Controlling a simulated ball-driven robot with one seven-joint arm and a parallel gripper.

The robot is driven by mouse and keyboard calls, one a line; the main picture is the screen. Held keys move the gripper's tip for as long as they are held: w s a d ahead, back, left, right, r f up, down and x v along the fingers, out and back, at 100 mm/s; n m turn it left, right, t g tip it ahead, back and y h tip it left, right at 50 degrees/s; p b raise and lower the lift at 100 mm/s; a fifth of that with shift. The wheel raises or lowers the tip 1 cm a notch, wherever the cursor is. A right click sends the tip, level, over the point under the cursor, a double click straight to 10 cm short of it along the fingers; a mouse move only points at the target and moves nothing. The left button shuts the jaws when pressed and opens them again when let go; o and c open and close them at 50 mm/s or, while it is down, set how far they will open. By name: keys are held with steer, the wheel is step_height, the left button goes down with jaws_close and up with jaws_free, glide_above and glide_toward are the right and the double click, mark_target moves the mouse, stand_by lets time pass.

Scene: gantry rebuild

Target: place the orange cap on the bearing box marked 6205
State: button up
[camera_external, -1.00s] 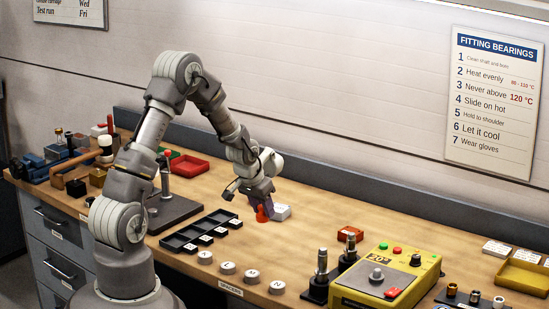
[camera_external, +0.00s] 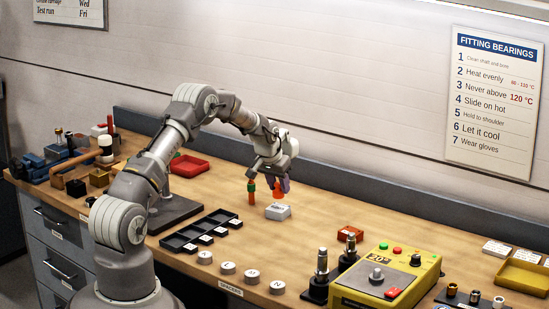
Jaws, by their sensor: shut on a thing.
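A small white box (camera_external: 277,212) lies on the bench directly below the cap in the picture. A small gap seems to show between them, but I cannot tell their exact alignment in depth. The dark print on the box is too small to read, so I cannot confirm 6205.
A green-topped orange thing (camera_external: 251,193) stands just left of the cap. A black divided tray (camera_external: 201,231) lies left of the box, and a small red-orange bin (camera_external: 350,234) and a yellow heater (camera_external: 386,277) lie right. Bare bench surrounds the box.

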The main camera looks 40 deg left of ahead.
mark_target(277, 188)
steer(key=shift+f+b, duration=0.3)
steer(key=shift+f, duration=1.3)
steer(key=shift+f, duration=0.2)
steer(key=o, duration=1)
steer(key=shift+r, duration=0.1)
steer(key=shift+r, duration=0.3)
steer(key=p+v, duration=0.2)
steer(key=v, duration=0.9)
steer(key=shift+s+r, duration=0.2)
steer(key=shift+r, duration=0.1)
